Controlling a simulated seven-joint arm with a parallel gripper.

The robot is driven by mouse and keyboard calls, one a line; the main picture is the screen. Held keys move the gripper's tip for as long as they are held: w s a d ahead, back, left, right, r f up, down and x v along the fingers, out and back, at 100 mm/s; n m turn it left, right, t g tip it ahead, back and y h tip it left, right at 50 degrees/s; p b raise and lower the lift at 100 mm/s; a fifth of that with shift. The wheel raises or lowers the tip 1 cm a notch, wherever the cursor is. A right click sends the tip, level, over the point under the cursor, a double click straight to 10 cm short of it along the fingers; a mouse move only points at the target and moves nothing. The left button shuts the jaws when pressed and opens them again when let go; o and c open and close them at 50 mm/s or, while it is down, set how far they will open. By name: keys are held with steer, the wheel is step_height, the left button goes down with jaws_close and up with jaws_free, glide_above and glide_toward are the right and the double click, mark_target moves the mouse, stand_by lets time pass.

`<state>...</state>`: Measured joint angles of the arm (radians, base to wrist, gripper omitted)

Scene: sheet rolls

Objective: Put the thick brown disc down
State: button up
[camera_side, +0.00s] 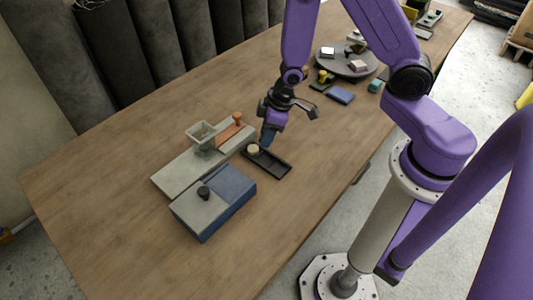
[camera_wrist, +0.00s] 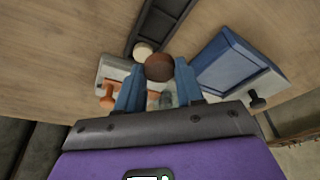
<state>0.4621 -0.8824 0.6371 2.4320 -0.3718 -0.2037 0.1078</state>
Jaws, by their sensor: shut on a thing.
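The thick brown disc (camera_wrist: 159,67) shows in the wrist view between the two blue fingers of my gripper (camera_wrist: 158,84), which is shut on it. In the side view my gripper (camera_side: 267,140) points down just behind the black tray; the brown disc cannot be made out there. The long black tray (camera_side: 275,166) has divided compartments and also shows in the wrist view (camera_wrist: 168,12). A cream disc (camera_side: 253,149) sits at its left end, and shows in the wrist view (camera_wrist: 143,48) close beside the brown disc.
Left of the tray are a grey slab (camera_side: 172,178) with an open hopper (camera_side: 201,133) and an orange-handled part (camera_side: 237,119). A blue and grey box (camera_side: 232,188) with a black knob stands in front. A round dark turntable (camera_side: 346,62) is at the back. The left table end is clear.

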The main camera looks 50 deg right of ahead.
mark_target(265, 160)
steer(key=shift+d+f, duration=0.1)
steer(key=shift+f, duration=3.2)
steer(key=shift+f, duration=0.6)
steer(key=o, duration=1.1)
steer(key=shift+c, duration=0.2)
steer(key=shift+r, duration=0.35)
steer(key=s+r+n+h, duration=0.1)
steer(key=s+r, duration=0.3)
steer(key=r, duration=0.5)
steer(key=s+r+n, duration=0.1)
steer(key=s+r, duration=0.4)
steer(key=r, duration=0.4)
steer(key=s+r+n, duration=0.1)
steer(key=s+r, duration=0.1)
steer(key=s, duration=0.2)
steer(key=s+d+r+n+g, duration=0.1)
steer(key=s+r, duration=0.2)
steer(key=s, duration=0.1)
steer(key=s+r+g, duration=0.1)
steer(key=s+r, duration=0.2)
steer(key=s, duration=0.1)
steer(key=shift+s+d+r+n+h, duration=0.1)
steer(key=shift+s+d+n+h, duration=0.2)
steer(key=shift+s+d+n, duration=0.1)
steer(key=shift+w, duration=0.1)
